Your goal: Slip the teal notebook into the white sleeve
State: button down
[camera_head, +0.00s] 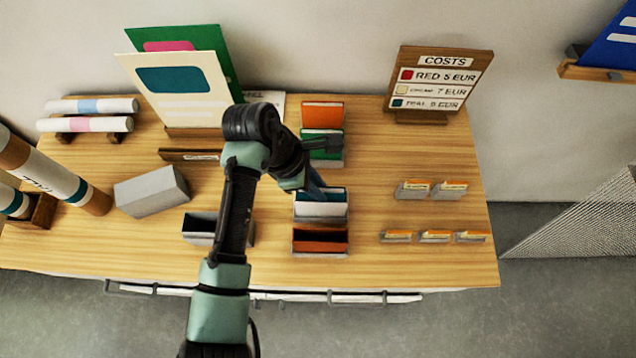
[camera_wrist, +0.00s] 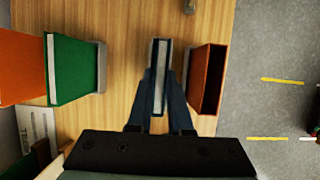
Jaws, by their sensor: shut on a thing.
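My gripper (camera_wrist: 161,118) points down and is shut on the upright teal notebook (camera_wrist: 160,85), one finger on each side. In the head view a teal strip of the notebook (camera_head: 326,194) shows behind a white front face (camera_head: 320,210). I cannot tell whether that face is a sleeve wall around the notebook. A pale, open-topped sleeve (camera_head: 199,240) with a dark inside stands to the left, partly hidden by my arm. It is outside the wrist view.
An orange sleeve (camera_head: 320,247), open and empty, stands close in front. Green (camera_wrist: 75,70) and orange (camera_wrist: 18,75) notebooks stand behind. Small card holders (camera_head: 435,237) are at right, a grey box (camera_head: 152,192) at left. The tabletop between is clear.

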jog(key=c, duration=0.8)
grip_release()
jog(key=shift+o, duration=0.2)
jog(key=v, duration=1.3)
